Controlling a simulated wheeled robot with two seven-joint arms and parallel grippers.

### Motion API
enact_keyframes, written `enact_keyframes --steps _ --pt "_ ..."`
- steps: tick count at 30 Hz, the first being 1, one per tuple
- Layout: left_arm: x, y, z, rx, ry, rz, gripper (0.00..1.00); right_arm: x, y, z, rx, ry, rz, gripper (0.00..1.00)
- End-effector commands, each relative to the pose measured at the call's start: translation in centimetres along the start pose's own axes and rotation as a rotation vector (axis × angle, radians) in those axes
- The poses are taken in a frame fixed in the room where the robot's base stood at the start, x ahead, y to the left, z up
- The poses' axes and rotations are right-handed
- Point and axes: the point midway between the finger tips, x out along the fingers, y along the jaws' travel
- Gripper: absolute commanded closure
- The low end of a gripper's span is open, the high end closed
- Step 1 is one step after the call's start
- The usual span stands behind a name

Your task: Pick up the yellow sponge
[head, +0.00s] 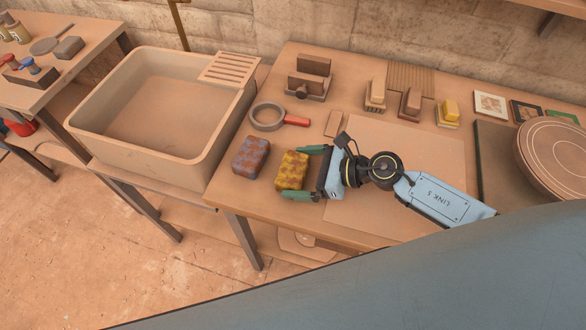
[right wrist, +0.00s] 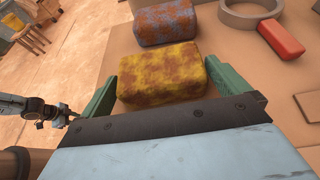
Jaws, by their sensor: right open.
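The yellow sponge (head: 291,171) has brownish blotches and lies on the wooden table near its front left. My right gripper (head: 299,172) is open at the sponge, with its green fingers reaching along two sides of it. In the right wrist view the sponge (right wrist: 162,75) shows between the two fingers (right wrist: 165,85), its near edge just past the gripper's dark front plate. I cannot tell whether the fingers touch it.
A blue-brown sponge (head: 251,157) lies just left of the yellow one, with a small gap. A ring with a red handle (head: 267,117) lies behind. A deep sink (head: 116,148) stands left. Blocks with handles (head: 410,104) stand farther back. The board right of the gripper is mostly clear.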

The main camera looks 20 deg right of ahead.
Motion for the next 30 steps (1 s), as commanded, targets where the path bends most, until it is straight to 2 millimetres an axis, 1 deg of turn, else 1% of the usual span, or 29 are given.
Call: enact_keyframes --steps 1,4,7,12,14,19,20,26,28,30 --pt "-0.1 0.0 -0.1 0.000 0.001 0.000 0.64 0.8 -0.1 0.1 0.002 -0.002 -0.001 0.00" --pt "-0.1 -0.1 -0.2 0.000 0.003 -0.001 0.64 1.8 0.0 0.0 0.001 0.000 -0.002 0.00" --pt "-0.1 -0.1 -0.3 0.000 0.003 -0.001 0.64 2.1 0.0 -0.1 0.000 0.001 -0.002 0.00" --pt "-0.1 -0.1 -0.3 0.000 0.004 -0.001 0.64 2.1 0.0 -0.1 0.000 0.002 -0.002 0.00" --pt "-0.1 -0.1 -0.3 -0.001 0.004 -0.001 0.64 2.1 0.0 -0.1 0.000 0.001 -0.002 0.07" --pt "-0.1 -0.1 -0.3 -0.001 0.005 -0.001 0.64 2.0 0.0 -0.1 0.000 0.001 -0.002 0.29" --pt "-0.1 -0.1 -0.3 -0.001 0.005 -0.001 0.64 2.0 0.0 -0.1 0.000 0.001 -0.002 0.31" --pt "-0.2 -0.1 -0.3 -0.001 0.005 -0.001 0.64 2.0 0.0 0.0 0.000 0.001 -0.002 0.31" --pt "-0.4 -0.1 -0.4 -0.001 0.005 -0.001 0.64 1.8 -0.1 0.4 -0.002 0.001 -0.002 0.31" --pt "-0.8 -0.1 -0.4 -0.001 0.005 -0.001 0.64 1.5 -0.1 1.3 -0.005 0.001 -0.001 0.31"
